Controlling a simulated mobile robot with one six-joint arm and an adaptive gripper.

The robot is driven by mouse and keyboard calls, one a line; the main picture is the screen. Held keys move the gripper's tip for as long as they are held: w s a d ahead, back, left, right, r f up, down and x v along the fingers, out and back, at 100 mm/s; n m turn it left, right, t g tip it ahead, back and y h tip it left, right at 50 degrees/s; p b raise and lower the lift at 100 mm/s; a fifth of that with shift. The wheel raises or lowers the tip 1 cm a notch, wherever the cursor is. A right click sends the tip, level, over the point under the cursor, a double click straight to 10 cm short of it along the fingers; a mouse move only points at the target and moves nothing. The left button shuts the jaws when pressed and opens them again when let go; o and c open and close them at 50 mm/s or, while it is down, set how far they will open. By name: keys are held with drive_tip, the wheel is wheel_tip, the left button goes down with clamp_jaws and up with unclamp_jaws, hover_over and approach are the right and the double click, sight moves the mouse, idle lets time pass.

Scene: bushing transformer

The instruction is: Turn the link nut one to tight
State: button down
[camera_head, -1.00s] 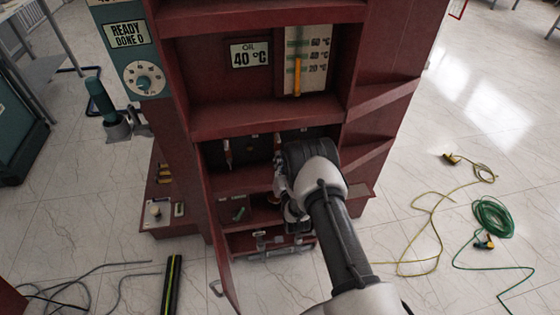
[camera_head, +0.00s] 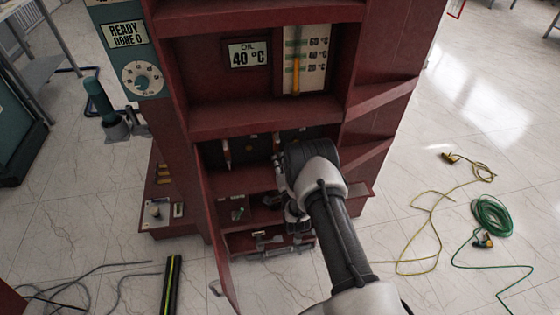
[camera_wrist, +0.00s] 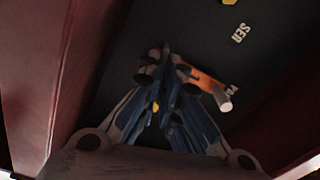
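My gripper (camera_wrist: 167,68) shows in the wrist view as blue and grey fingers with dark pads, reaching toward a black panel. The fingers converge closely; whether they are shut, or shut on a nut, I cannot tell. An orange, copper-like link (camera_wrist: 203,81) with a pale round end (camera_wrist: 225,104) lies right beside the right fingertip, partly hidden. The link nut one cannot be made out clearly. In the head view my wrist covers the right part of the cabinet's open lower compartment. An upright link-like piece (camera_head: 227,152) shows at that compartment's left.
Red cabinet walls stand close on both sides in the wrist view. An open red door (camera_head: 222,255) hangs at the cabinet's lower left. A side shelf (camera_head: 160,222) holds small parts. Yellow (camera_head: 432,210) and green (camera_head: 492,215) cables lie on the floor at right.

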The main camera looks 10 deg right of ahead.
drive_tip(key=shift+f+m, duration=0.1)
drive_tip(key=shift+m, duration=1.4)
drive_tip(key=c, duration=1.8)
unclamp_jaws()
drive_tip(key=s, duration=1.2)
